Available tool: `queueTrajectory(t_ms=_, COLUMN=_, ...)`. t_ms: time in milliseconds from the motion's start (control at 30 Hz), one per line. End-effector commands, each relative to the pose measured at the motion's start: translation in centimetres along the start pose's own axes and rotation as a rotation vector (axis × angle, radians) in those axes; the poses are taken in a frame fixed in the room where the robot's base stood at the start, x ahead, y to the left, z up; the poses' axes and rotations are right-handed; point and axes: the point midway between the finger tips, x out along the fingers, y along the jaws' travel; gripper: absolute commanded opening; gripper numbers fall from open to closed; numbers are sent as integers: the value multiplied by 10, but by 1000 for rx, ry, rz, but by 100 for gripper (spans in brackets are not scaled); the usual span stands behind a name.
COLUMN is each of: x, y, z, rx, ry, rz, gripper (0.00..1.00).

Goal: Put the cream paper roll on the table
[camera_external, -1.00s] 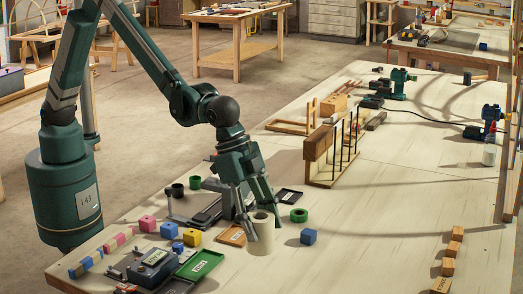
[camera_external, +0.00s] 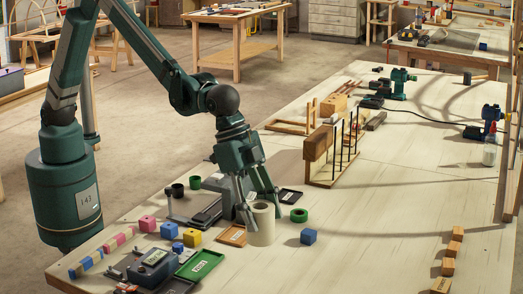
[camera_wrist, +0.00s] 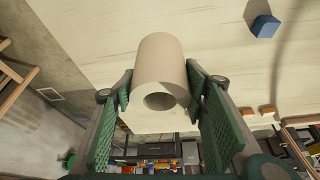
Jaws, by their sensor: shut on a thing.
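The cream paper roll (camera_external: 261,226) is upright, its hollow end facing up, near the front middle of the table (camera_external: 380,215). My gripper (camera_external: 262,212) points down and is shut on the roll, with a finger on each side. In the wrist view the roll (camera_wrist: 160,75) sits between the two green finger pads (camera_wrist: 160,100), and its open end faces the camera. I cannot tell whether its lower end touches the table.
An orange tray (camera_external: 232,236) and a yellow cube (camera_external: 192,237) lie left. A wooden rack (camera_external: 330,155) stands behind. The table's right front is mostly clear.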

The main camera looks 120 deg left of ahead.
Motion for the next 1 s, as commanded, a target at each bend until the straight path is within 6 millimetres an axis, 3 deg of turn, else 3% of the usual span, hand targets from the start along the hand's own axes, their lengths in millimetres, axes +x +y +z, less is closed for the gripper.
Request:
queueTrajectory(t_ms=467, x=-81, y=-1, z=-34, rx=-1, ry=0, rz=0, gripper=30)
queueTrajectory(t_ms=767, x=-79, y=-71, z=-27, rx=-107, ry=-6, rz=-42, gripper=30)
queueTrajectory(t_ms=1000, x=-83, y=-149, z=-15, rx=-229, ry=-13, rz=-91, gripper=30)
